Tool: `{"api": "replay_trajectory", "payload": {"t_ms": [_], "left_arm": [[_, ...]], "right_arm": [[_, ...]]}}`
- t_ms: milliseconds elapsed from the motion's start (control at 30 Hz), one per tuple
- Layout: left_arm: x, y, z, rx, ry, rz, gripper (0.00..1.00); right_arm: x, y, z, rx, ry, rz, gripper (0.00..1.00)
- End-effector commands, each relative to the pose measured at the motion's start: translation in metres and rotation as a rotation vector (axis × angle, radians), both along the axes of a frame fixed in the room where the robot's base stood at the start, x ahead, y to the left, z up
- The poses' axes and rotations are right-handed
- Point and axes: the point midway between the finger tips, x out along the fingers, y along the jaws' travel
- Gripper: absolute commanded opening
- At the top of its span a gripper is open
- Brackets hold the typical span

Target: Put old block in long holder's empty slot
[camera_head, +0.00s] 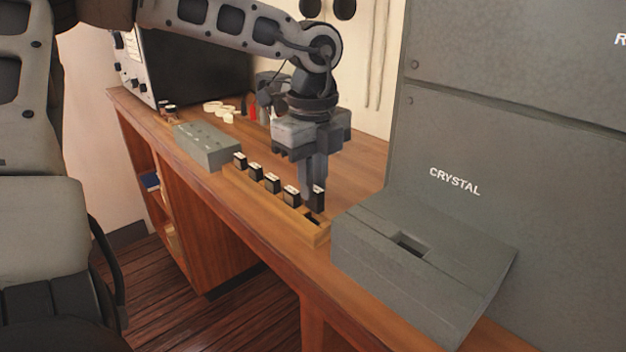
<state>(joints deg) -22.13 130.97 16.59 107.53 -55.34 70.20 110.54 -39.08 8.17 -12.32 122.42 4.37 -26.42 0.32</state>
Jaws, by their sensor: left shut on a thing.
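The long holder (262,203) is a narrow wooden rack along the desk's front edge. Several small black blocks with pale tops (272,183) stand in its slots. A dark empty slot (311,219) shows at its right end. My left gripper (314,190) points down just behind that end, shut on a small black block with a pale top, the old block (319,199). The block is upright, close behind and above the empty slot. I cannot tell how high it is above the desk. My right gripper is not in view.
A grey console marked CRYSTAL (455,182) has a sloped base (400,280) with an empty rectangular socket, right of the holder. A grey box (207,146) stands left of the holder. Pale round items and a red item (252,112) lie farther back. The desk behind the holder is clear.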

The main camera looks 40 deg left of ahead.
Motion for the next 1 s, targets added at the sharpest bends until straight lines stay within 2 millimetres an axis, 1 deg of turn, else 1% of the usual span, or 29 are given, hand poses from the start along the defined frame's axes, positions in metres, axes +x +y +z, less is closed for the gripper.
{"api": "replay_trajectory", "payload": {"t_ms": [433,1000], "left_arm": [[0.0001,0.0000,-0.0003,0.000,0.000,0.000,0.00],[0.0002,0.0001,-0.0084,0.001,-0.001,-0.001,0.00]], "right_arm": [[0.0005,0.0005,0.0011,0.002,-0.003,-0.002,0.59],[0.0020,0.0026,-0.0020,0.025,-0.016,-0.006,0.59]]}}
